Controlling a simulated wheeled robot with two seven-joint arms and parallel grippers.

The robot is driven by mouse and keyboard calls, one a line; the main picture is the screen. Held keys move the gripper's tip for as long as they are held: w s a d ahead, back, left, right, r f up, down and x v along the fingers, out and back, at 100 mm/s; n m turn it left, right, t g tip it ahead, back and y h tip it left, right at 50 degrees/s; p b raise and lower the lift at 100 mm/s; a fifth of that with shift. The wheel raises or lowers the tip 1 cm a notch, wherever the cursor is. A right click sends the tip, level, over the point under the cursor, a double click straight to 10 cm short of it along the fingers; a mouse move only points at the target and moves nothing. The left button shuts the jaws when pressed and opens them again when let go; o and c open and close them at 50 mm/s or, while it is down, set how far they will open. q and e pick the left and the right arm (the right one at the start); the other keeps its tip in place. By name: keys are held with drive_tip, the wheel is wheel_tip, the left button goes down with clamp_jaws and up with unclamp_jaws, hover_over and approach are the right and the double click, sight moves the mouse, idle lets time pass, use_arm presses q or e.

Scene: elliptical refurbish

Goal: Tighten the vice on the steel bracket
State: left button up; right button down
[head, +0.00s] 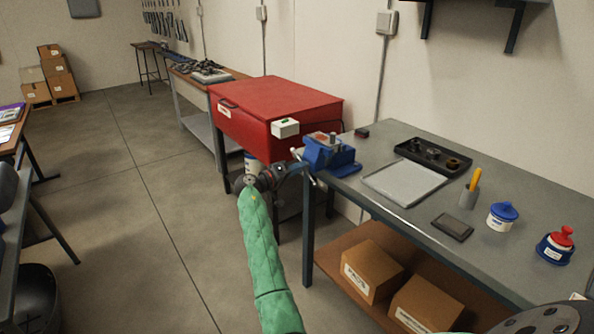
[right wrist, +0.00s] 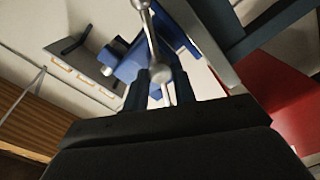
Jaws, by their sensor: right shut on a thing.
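The blue vice (head: 324,157) is mounted at the near left corner of the grey workbench (head: 405,215). A small grey metal piece (head: 332,138), perhaps the steel bracket, shows at the top of its jaws; I cannot tell how tightly it is held. The vice's silver handle bar (right wrist: 153,42) runs between the fingers of my right gripper (right wrist: 163,85), which is shut on it near a rounded knob. In the head view my right gripper (head: 302,168) is at the vice's front, with the bar tilted. Part of the handle is hidden by the fingers. My left gripper is out of view.
A red cabinet (head: 270,107) with a small white box (head: 285,127) stands just left of the vice. Boxes (head: 372,270) sit on the lower shelf.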

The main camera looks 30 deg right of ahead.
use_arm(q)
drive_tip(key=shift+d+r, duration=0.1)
use_arm(e)
drive_tip(key=c, duration=1.1)
unclamp_jaws()
drive_tip(key=shift+w+a, duration=0.1)
drive_tip(key=shift+c, duration=0.2)
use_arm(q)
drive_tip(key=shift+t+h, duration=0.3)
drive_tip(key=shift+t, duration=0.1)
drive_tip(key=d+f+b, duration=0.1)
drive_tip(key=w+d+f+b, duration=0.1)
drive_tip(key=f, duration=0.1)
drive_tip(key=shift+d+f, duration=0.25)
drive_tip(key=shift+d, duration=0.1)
use_arm(e)
drive_tip(key=a, duration=0.7)
drive_tip(key=shift+s+a, duration=0.3)
drive_tip(key=shift+a, duration=0.05)
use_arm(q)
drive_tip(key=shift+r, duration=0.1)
